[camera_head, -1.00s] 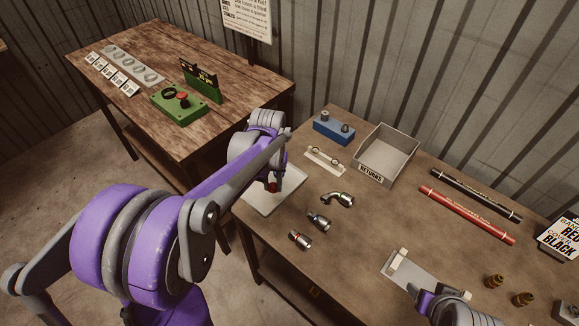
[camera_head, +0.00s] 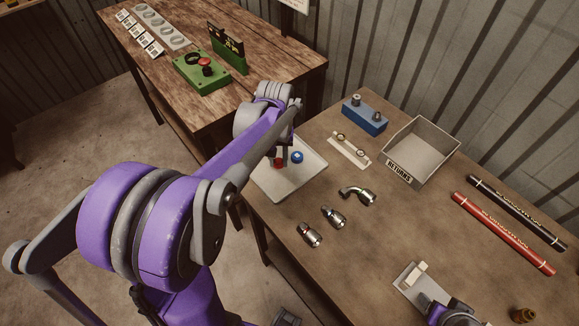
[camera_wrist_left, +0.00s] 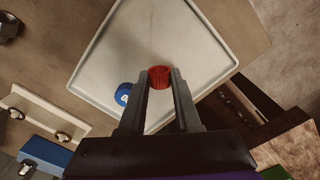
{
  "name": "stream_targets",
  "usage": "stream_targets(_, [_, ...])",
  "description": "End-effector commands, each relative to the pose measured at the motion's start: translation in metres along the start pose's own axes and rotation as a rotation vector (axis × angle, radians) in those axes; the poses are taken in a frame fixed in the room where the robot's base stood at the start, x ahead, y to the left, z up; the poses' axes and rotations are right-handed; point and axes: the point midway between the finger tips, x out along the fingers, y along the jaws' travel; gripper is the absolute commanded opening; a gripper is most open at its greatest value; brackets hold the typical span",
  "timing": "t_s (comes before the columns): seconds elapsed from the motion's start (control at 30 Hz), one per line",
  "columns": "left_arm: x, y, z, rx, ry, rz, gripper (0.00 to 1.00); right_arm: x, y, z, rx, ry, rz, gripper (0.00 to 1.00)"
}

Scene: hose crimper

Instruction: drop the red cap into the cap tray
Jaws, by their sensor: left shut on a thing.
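The red cap (camera_head: 279,163) is held between the fingertips of my left gripper (camera_head: 281,157), over the white cap tray (camera_head: 293,186). The left wrist view shows the red cap (camera_wrist_left: 160,78) gripped between both fingers (camera_wrist_left: 161,73), with the pale tray floor (camera_wrist_left: 165,40) behind it. I cannot tell exactly how high the cap is above the floor. A blue cap (camera_head: 297,157) sits in the tray just right of the gripper; it also shows in the left wrist view (camera_wrist_left: 123,94). Part of my right arm (camera_head: 452,312) shows at the bottom edge; its fingers are not clear.
Several metal hose fittings (camera_head: 334,217) lie right of the tray. A white rack (camera_head: 349,151), a blue block (camera_head: 364,117) and the grey RETURNS bin (camera_head: 420,150) stand behind. Red (camera_head: 503,233) and black hoses (camera_head: 517,212) lie at right. The wooden table (camera_head: 150,62) stands behind left.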

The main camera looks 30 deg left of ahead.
Motion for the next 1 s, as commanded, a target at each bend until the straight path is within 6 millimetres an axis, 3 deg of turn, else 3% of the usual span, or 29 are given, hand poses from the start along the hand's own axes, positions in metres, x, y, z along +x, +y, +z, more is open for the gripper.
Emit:
stream_targets(0.27, [0.002, 0.0, -0.001, 0.0, 0.001, 0.0, 0.0, 0.001, 0.0, 0.001, 0.0, -0.001, 0.0, 0.65])
stream_targets(0.3, [0.002, 0.0, -0.001, 0.0, 0.001, 0.0, 0.35, 0.001, 0.0, 0.001, 0.0, -0.001, 0.0, 0.65])
stream_targets(0.5, [0.002, 0.0, -0.001, 0.0, 0.001, 0.0, 0.67, 0.001, 0.0, 0.001, 0.0, -0.001, 0.0, 0.65])
stream_targets(0.8, [0.0, 0.0, -0.001, 0.0, 0.001, 0.0, 0.67, 0.001, 0.0, 0.001, 0.0, -0.001, 0.0, 0.65])
stream_targets(1.0, [-0.026, 0.0, 0.0, 0.0, 0.001, 0.0, 0.67, -0.002, 0.0, -0.002, 0.0, 0.001, 0.0, 0.65])
